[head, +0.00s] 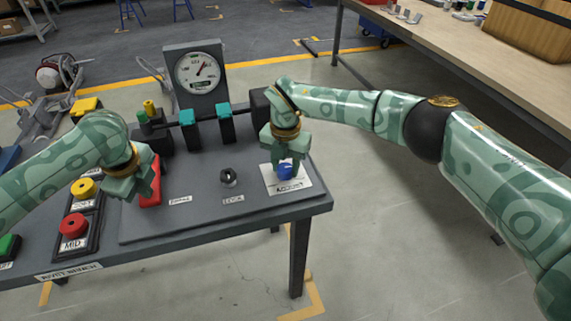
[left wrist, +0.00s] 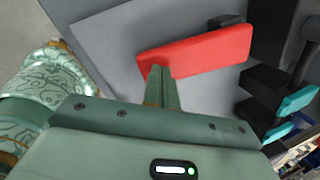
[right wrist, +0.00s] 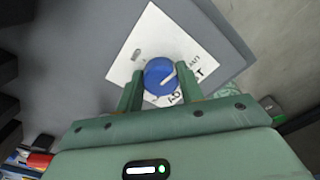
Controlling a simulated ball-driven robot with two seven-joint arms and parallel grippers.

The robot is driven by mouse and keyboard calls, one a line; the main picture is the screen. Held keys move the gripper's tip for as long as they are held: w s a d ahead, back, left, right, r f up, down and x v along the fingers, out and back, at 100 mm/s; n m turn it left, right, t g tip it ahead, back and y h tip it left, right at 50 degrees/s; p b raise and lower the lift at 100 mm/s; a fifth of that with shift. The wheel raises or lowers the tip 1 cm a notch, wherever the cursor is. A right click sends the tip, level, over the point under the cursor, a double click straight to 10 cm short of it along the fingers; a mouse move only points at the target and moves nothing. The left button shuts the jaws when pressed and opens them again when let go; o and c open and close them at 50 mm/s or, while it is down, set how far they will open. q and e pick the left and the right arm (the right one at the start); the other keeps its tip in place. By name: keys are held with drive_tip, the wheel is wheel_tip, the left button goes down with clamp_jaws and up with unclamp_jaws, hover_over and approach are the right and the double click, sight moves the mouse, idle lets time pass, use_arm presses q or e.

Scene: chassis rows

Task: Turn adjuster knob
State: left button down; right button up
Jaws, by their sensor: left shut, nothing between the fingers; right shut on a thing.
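The blue adjuster knob (head: 285,172) sits on a white label plate (head: 302,184) at the right end of the grey bench panel. My right gripper (head: 288,165) is over it, with its fingers on either side of the knob. My left gripper (head: 148,184) is shut and empty, at a red lever (head: 153,180). In the left wrist view its closed fingertips (left wrist: 160,72) are at the edge of the red lever (left wrist: 200,53); I cannot tell whether they touch.
A dial gauge (head: 200,71) stands at the back of the panel. Teal clamps (head: 224,110) sit on a bar before it. A black knob (head: 228,176) is left of the blue one. Yellow (head: 84,188) and red (head: 73,225) buttons are at the left.

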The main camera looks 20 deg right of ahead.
drive_tip(key=n, duration=0.3)
drive_tip(key=shift+n, duration=0.3)
drive_tip(key=n, duration=0.3)
drive_tip(key=shift+a+n, duration=0.1)
drive_tip(key=shift+n, duration=0.2)
drive_tip(key=n, duration=0.7)
drive_tip(key=shift+a, duration=0.1)
drive_tip(key=o, duration=1)
drive_tip(key=shift+r, duration=0.1)
